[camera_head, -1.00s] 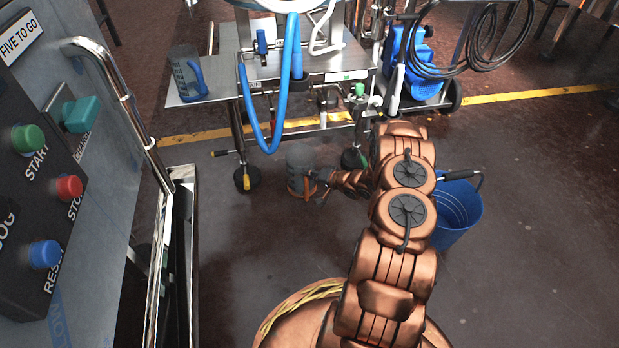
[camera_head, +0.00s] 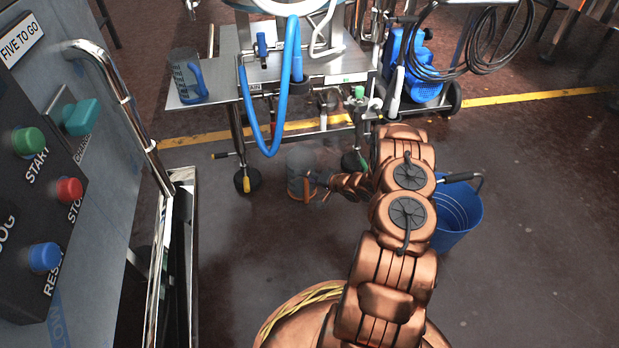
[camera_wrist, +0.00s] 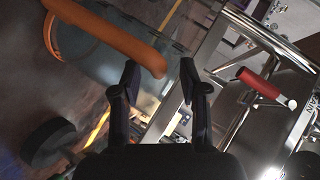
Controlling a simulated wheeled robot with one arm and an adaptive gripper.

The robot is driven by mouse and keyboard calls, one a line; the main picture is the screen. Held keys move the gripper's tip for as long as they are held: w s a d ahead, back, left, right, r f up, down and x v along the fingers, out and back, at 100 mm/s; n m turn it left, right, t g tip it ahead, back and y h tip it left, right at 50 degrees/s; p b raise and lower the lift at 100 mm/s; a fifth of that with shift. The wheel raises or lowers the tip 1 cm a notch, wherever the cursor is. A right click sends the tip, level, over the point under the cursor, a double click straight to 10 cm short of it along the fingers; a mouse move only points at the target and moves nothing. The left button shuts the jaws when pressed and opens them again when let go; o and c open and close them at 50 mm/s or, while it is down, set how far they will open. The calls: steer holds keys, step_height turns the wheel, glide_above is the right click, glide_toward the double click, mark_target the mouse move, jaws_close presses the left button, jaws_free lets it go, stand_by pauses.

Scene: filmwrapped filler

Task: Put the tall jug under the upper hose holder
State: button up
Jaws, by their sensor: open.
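A grey see-through jug with an orange handle (camera_head: 299,163) is low beside the steel machine's legs, just left of my gripper (camera_head: 319,190). In the wrist view its orange handle (camera_wrist: 112,37) runs along the upper left, near the left fingertip. A second jug, grey with a blue handle (camera_head: 184,74), stands on the machine's left side shelf. A blue hose (camera_head: 246,105) hangs in a loop from the machine's front. I cannot tell which fitting is the upper hose holder.
A blue bucket (camera_head: 455,215) stands on the floor right of my arm. A blue wheeled machine (camera_head: 424,80) and a black coiled hose (camera_head: 484,60) are at the back right. A control panel (camera_head: 90,190) with a steel rail fills the left. The right floor is clear.

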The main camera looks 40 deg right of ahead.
steer(key=p+v, duration=0.4)
steer(key=v, duration=0.8)
steer(key=w+d+r+n+g+h, duration=0.35)
steer(key=r+g+h, duration=0.2)
steer(key=r, duration=0.55)
steer(key=s+a+r+g+h, duration=0.1)
steer(key=s+a+r+g, duration=0.15)
steer(key=r, duration=0.35)
steer(key=s+a+r+g+h, duration=0.1)
steer(key=s+a+r, duration=0.15)
steer(key=r, duration=0.25)
steer(key=s+a+r+n+g+y, duration=0.1)
steer(key=s+a+r, duration=0.4)
steer(key=s+a, duration=0.5)
steer(key=s+a+r+n+g+y, duration=0.1)
steer(key=s+a+r+n+g, duration=0.2)
steer(key=s+a, duration=0.8)
steer(key=s+a+r+n+g+y, duration=0.1)
steer(key=s+a+r+n+g, duration=0.1)
steer(key=s+a+r, duration=0.5)
steer(key=s+a+g, duration=0.1)
steer(key=s+a, duration=0.3)
steer(key=s, duration=0.1)
steer(key=shift+y, duration=0.35)
steer(key=shift+s, duration=0.1)
